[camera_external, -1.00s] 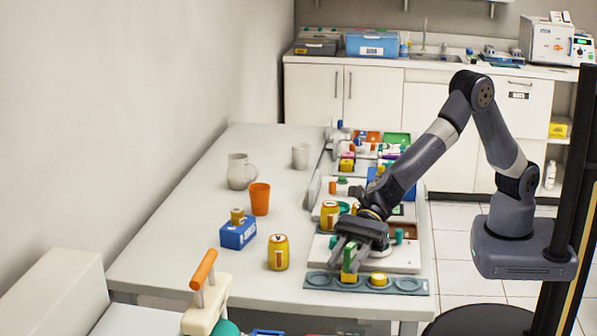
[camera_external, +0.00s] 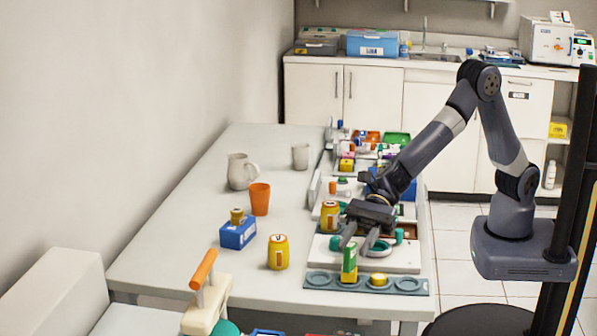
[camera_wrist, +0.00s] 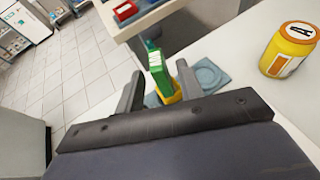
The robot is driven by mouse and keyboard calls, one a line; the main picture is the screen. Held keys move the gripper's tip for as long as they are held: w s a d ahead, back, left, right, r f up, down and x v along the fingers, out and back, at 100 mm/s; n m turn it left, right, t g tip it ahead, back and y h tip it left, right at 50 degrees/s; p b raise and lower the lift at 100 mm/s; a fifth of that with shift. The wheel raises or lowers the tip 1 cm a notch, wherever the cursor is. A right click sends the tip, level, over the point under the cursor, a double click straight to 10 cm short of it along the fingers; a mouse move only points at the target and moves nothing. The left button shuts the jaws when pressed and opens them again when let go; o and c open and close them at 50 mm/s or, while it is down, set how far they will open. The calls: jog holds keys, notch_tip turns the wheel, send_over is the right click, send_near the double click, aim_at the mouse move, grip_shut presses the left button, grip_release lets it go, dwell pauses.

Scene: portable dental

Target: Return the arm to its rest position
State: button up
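My gripper (camera_external: 361,240) is above the near end of the white table (camera_external: 200,215), with its fingers spread and nothing between them. It also shows in the wrist view (camera_wrist: 158,88), its two fingers apart. A green and yellow box-shaped item (camera_external: 349,262) stands upright in the grey-blue tray with round recesses (camera_external: 408,286), just in front of and below the fingertips. In the wrist view this green item (camera_wrist: 158,70) appears beyond the fingers, apart from them. My arm is bent, reaching out from its base on the right.
Yellow cans (camera_external: 278,252) (camera_external: 329,216), a blue box (camera_external: 238,233), an orange cup (camera_external: 260,198), a jug (camera_external: 240,172) and a white cup (camera_external: 300,156) stand on the table. A low yellow item (camera_external: 379,279) sits in the tray.

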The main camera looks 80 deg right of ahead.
aim_at(346, 262)
jog(key=v, duration=0.7)
jog(key=shift+s, duration=0.1)
jog(key=x, duration=1.2)
jog(key=shift+f, duration=0.35)
notch_tip(346, 262, up, 11)
jog(key=p, duration=0.4)
jog(key=shift+d, duration=0.1)
jog(key=w+d+n+g+y, duration=0.1)
jog(key=w+d+n+g, duration=0.3)
jog(key=w, duration=0.6)
jog(key=w+d+f+n+g, duration=0.1)
jog(key=w+d+f+g, duration=0.15)
jog(key=d, duration=0.55)
jog(key=w+d+f+n+g, duration=0.1)
jog(key=w+d+f, duration=0.15)
jog(key=d, duration=0.45)
jog(key=shift+t, duration=0.25)
jog(key=f, duration=0.8)
jog(key=shift+w+d+f+b, duration=0.2)
jog(key=shift+w+f+b, duration=0.1)
jog(key=shift+w, duration=0.05)
